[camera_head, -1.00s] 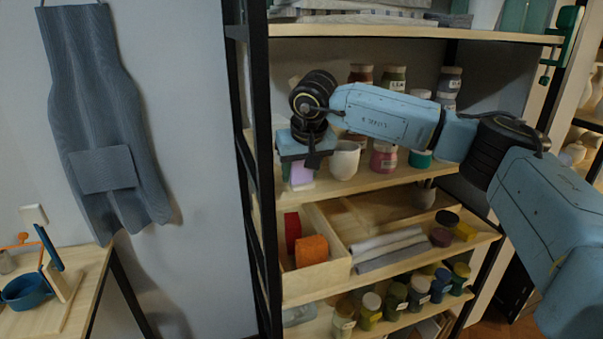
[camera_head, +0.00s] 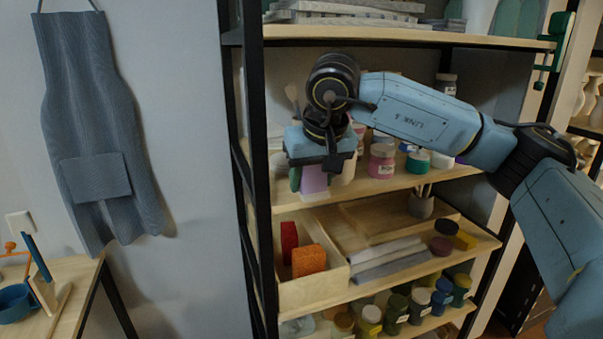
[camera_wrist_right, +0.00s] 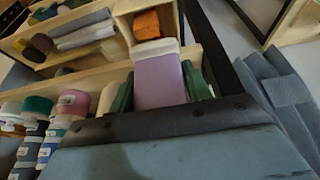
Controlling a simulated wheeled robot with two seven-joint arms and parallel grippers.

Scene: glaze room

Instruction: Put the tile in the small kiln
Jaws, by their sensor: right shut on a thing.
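The tile (camera_head: 314,180) is a lilac piece with a white band at one end. My right gripper (camera_head: 312,172) is shut on it and holds it hanging down in front of the middle shelf. In the right wrist view the tile (camera_wrist_right: 160,82) sits between the two green fingers, its white end pointing away from the wrist. I see no small kiln in either view. My left gripper is not in view.
The middle shelf (camera_head: 405,181) bears jars and a pale vessel beside the tile. Below, a wooden tray (camera_head: 318,292) holds a red and an orange block (camera_head: 309,260). A black shelf post (camera_head: 258,150) stands left of my gripper. A grey apron (camera_head: 95,130) hangs on the wall.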

